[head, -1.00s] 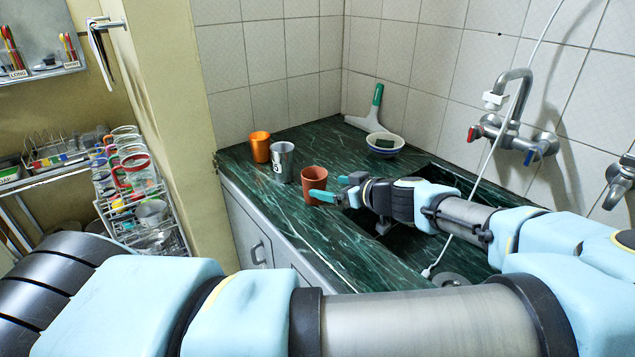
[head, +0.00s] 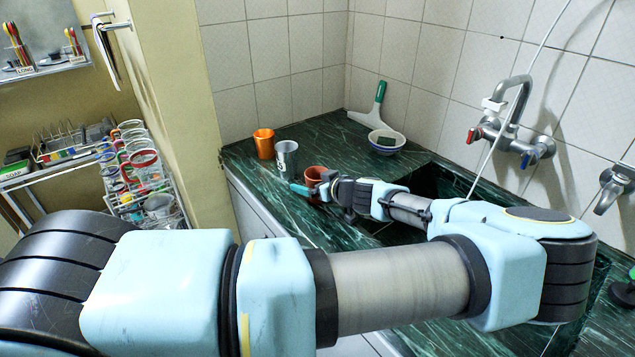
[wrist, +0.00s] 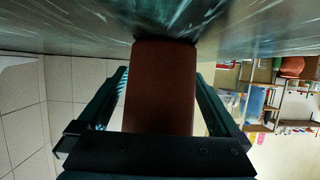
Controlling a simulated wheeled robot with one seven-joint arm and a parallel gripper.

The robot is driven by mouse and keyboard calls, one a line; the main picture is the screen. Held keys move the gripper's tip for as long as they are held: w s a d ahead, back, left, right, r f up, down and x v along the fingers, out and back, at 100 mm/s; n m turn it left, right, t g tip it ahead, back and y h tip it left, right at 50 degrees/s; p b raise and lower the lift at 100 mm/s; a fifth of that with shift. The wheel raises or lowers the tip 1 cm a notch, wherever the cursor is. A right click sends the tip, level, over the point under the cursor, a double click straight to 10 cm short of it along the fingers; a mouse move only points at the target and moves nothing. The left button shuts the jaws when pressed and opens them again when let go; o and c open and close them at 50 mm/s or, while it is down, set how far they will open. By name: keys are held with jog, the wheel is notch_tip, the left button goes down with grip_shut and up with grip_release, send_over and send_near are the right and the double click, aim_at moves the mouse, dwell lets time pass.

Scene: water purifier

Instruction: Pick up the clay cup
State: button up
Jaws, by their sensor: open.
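The clay cup (head: 315,174) is reddish brown and stands upright on the green marble counter, partly hidden by my gripper in the head view. In the wrist view, which is upside down, the clay cup (wrist: 160,85) fills the middle. My gripper (head: 310,189) is at the cup, low over the counter. In the wrist view my gripper (wrist: 160,90) is open, with one finger on each side of the cup. A narrow gap shows beside the cup at each finger. The cup's base is on the counter.
A metal cup (head: 287,158) and an orange cup (head: 264,143) stand left of the clay cup. A bowl (head: 386,141) and a green-handled squeegee (head: 379,95) are at the back wall. The sink and a tap (head: 515,110) are to the right.

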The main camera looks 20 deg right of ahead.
jog(key=c, duration=1.4)
